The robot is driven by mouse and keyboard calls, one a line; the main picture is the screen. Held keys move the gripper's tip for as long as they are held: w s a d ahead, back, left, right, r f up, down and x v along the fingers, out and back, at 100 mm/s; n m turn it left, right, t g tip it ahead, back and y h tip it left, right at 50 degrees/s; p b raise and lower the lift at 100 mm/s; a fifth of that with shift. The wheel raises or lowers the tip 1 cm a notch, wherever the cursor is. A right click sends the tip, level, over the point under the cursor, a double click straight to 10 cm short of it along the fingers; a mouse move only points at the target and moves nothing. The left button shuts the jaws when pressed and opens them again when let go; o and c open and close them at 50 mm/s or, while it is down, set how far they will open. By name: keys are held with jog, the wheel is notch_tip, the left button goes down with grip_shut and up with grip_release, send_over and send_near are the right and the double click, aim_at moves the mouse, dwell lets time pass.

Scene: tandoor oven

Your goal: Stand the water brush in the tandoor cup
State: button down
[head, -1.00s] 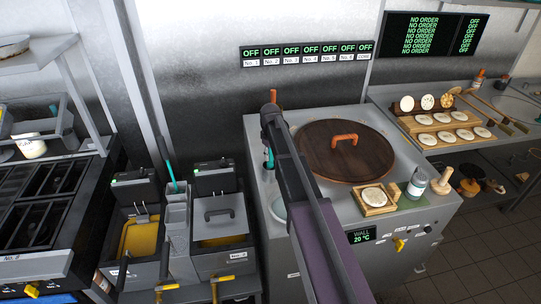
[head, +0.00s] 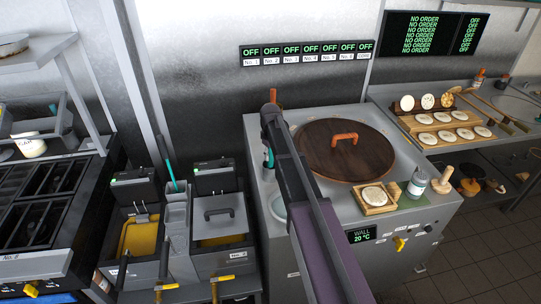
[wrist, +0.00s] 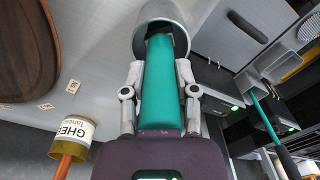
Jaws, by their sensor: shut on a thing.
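My gripper (wrist: 160,88) is shut on the teal handle of the water brush (wrist: 160,95). In the wrist view the handle runs from between the fingers to the mouth of a grey metal cup (wrist: 160,14). Its far end overlaps the cup's dark opening; I cannot tell how deep it sits or whether it touches the wall. The brush's bristles are hidden. In the head view my gripper is mostly behind my arm, and a bit of teal brush (head: 269,160) shows at the oven top's left edge.
A ghee jar (wrist: 72,132) with an orange-handled brush stands nearby. The tandoor's wooden lid (head: 345,151) covers its middle. A pale round vessel (head: 278,208) is partly hidden by my arm. Fryers (head: 220,215) stand left; a bread board (head: 376,200) sits at the front.

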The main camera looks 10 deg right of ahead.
jog(key=shift+f, duration=0.1)
jog(key=shift+c, duration=1.5)
grip_release()
jog(key=o, duration=0.3)
jog(key=shift+r, duration=0.25)
jog(key=shift+r+p, duration=4.3)
jog(key=shift+p, duration=0.2)
